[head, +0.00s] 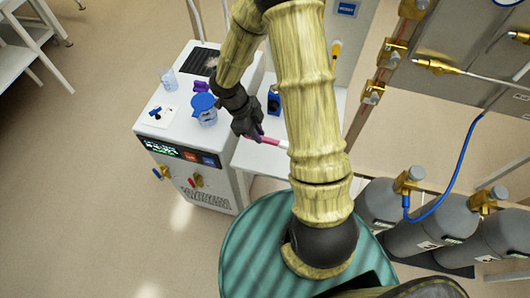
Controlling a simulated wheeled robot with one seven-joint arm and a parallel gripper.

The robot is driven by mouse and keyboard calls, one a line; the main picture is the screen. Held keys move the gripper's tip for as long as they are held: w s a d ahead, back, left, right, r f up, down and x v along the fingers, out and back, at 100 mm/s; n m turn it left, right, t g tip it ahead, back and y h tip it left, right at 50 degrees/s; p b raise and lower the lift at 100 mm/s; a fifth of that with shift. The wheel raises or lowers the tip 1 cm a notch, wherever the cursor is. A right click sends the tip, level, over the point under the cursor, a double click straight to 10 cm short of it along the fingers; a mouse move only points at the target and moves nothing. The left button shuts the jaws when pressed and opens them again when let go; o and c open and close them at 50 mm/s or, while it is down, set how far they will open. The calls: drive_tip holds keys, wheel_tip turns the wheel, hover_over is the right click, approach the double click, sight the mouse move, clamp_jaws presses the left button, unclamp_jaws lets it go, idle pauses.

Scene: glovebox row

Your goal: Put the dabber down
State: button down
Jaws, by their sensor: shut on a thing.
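The dabber (271,141) is a thin stick, pink along the middle with a white end. My gripper (257,133) is shut on its left part. The dabber points to the right, and its white end reaches close to my arm in the picture. It shows over a low white surface (254,158) beside the white machine. I cannot tell whether it touches that surface. My forearm and dark wrist cover part of the area behind.
A blue bottle-like item (274,100) stands behind my wrist. Grey gas cylinders (433,232) stand at right.

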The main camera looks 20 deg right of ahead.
sight(264, 157)
drive_tip(key=shift+w+r, duration=0.1)
drive_tip(key=shift+s+d+f, duration=0.2)
drive_tip(key=shift+s, duration=0.4)
wheel_tip(264, 157, down, 4)
drive_tip(key=shift+r, duration=0.1)
drive_tip(key=shift+w+f, duration=0.1)
drive_tip(key=shift+f, duration=0.3)
drive_tip(key=shift+f, duration=0.1)
drive_tip(key=shift+f+p, duration=0.45)
drive_tip(key=shift+f, duration=1.8)
drive_tip(key=c, duration=1.4)
unclamp_jaws()
drive_tip(key=shift+f, duration=0.1)
